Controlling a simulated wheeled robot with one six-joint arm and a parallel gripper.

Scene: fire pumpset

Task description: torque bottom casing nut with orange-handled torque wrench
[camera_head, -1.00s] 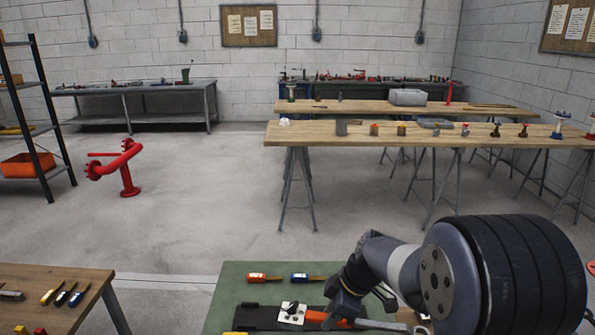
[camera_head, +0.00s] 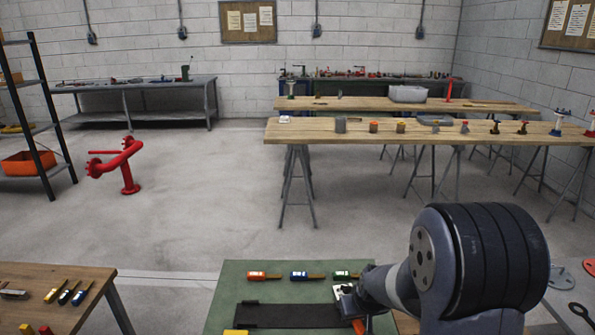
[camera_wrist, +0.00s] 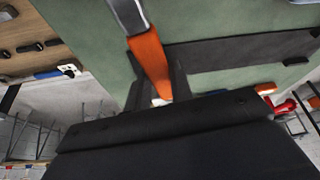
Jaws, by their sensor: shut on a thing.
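The orange-handled torque wrench (camera_wrist: 150,62) shows in the wrist view, with its orange handle between the dark fingers of my gripper (camera_wrist: 160,90). My gripper is shut on that handle, and a grey shaft runs from it to the top edge of the picture. In the head view only a small orange piece of the wrench (camera_head: 358,326) shows below my wrist; the fingers are hidden by my arm. The bottom casing nut cannot be made out in either view.
The green tabletop (camera_head: 235,290) bears a bare black mat (camera_head: 285,316). Orange, blue and green-handled tools (camera_head: 300,275) lie along its far side. A wooden table (camera_head: 85,282) with several tools stands at left. Behind is open floor, with a red pipe stand (camera_head: 128,170) and long wooden tables (camera_head: 300,132).

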